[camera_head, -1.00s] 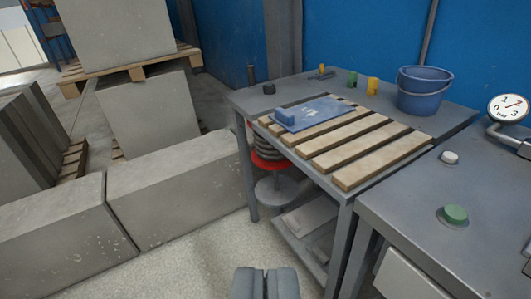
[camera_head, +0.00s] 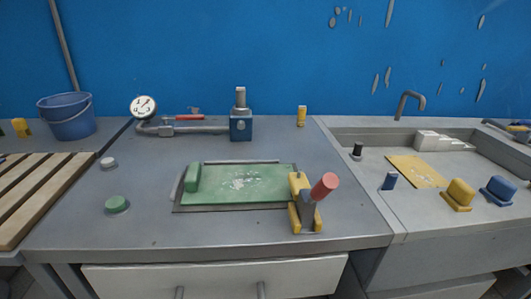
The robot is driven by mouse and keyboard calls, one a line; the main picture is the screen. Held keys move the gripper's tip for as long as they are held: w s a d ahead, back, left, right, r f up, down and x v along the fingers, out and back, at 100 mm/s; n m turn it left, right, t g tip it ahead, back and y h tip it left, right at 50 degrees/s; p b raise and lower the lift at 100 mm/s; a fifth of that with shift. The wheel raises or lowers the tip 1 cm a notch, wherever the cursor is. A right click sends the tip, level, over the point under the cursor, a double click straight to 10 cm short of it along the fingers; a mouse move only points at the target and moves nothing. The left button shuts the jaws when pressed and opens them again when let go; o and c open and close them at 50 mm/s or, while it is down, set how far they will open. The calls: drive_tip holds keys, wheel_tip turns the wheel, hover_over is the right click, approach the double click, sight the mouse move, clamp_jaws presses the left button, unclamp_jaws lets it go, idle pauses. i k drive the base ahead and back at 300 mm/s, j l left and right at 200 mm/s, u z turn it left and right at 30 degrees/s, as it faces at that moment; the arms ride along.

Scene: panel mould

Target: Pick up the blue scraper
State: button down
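No blue thing in view is clearly a scraper. A small upright blue piece (camera_head: 390,181) stands on the sink surface at right. A blue block on a flat base (camera_head: 498,190) lies at the far right, beside a similar yellow one (camera_head: 460,195). I cannot tell which, if any, is the scraper. My gripper is not in view.
A blue bucket (camera_head: 68,118) stands at left. A tap (camera_head: 408,102) rises behind the sink.

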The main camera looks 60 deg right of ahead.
sight(499, 189)
drive_tip(key=z, duration=3.05)
drive_tip(key=k+l+u, duration=0.25)
drive_tip(key=l, duration=0.25)
drive_tip(key=u, duration=1.1)
